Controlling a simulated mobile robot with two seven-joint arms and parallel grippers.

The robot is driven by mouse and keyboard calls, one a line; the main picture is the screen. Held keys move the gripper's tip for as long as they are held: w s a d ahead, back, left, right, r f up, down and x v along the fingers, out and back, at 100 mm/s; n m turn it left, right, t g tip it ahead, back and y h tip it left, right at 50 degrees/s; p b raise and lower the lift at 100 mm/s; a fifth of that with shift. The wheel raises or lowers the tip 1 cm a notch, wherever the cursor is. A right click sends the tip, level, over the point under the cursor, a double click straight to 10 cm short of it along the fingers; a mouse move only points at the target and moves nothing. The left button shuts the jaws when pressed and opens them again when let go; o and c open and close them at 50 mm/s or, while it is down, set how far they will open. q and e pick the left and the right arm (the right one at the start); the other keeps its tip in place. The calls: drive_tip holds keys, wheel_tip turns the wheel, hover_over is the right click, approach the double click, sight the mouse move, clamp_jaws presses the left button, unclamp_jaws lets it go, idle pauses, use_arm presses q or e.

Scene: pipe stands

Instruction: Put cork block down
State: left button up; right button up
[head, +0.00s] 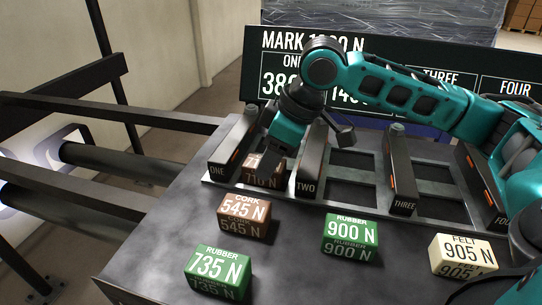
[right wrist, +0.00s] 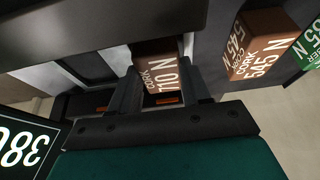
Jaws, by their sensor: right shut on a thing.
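My right gripper (head: 267,160) reaches down between the stands marked ONE (head: 228,150) and TWO (head: 309,160). It is shut on a brown cork block marked 710 N (head: 262,178), whose upper part is partly covered by the gripper. The right wrist view also shows the cork block (right wrist: 157,68) between the fingers. The block is at the bay between ONE and TWO; I cannot tell whether it rests on the bottom. My left gripper is not in view.
On the table (head: 165,245) in front stand another cork block, 545 N (head: 243,217), green rubber blocks 735 N (head: 218,270) and 900 N (head: 350,238), and a cream felt block 905 N (head: 463,255). Empty bays (head: 350,195) lie right of TWO. A sign board (head: 285,55) stands behind.

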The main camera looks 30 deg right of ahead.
drive_tip(key=o, duration=1)
drive_tip(key=shift+f, duration=0.1)
drive_tip(key=shift+o, duration=0.2)
drive_tip(key=p+v, duration=0.2)
drive_tip(key=v, duration=1)
